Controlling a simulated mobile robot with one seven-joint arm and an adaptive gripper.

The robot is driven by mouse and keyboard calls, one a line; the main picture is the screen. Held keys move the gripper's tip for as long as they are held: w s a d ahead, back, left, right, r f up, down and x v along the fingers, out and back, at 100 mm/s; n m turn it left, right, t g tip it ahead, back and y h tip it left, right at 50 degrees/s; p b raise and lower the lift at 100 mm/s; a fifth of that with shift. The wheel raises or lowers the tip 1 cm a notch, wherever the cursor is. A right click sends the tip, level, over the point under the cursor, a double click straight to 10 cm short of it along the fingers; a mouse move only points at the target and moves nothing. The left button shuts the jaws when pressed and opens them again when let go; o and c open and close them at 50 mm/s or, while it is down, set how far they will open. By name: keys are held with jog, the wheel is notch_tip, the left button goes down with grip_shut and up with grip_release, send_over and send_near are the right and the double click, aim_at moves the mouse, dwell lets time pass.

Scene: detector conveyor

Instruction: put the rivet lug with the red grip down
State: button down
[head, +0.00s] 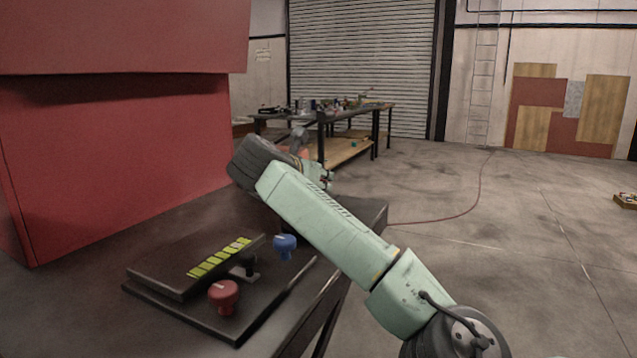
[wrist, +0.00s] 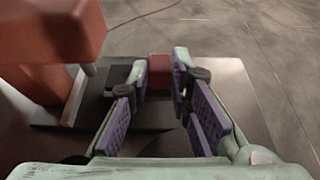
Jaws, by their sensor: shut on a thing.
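In the wrist view my gripper (wrist: 160,80) has its purple-padded fingers closed around the red grip (wrist: 159,66) of the rivet lug. Only a small red block shows between the fingertips; the rest of the lug is hidden. A grey-brown flat surface (wrist: 232,85) lies beyond and below the fingers. I cannot tell whether the lug touches it. In the head view my arm reaches away over the dark table (head: 365,215), and the gripper's end is mostly hidden behind my own wrist.
A red block-like machine (wrist: 50,30) stands close left of the fingers, with a dark block (wrist: 118,75) beside them. A console with a red knob (head: 224,296) and a blue knob (head: 285,246) is near the front. A large red housing (head: 115,150) fills the left.

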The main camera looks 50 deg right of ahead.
jog(key=shift+f, duration=0.55)
jog(key=shift+f, duration=0.15)
jog(key=c, duration=1.5)
grip_release()
jog(key=shift+o, duration=0.2)
jog(key=shift+r, duration=0.2)
jog(key=b+v, duration=0.2)
jog(key=v, duration=1)
jog(key=shift+f, duration=0.15)
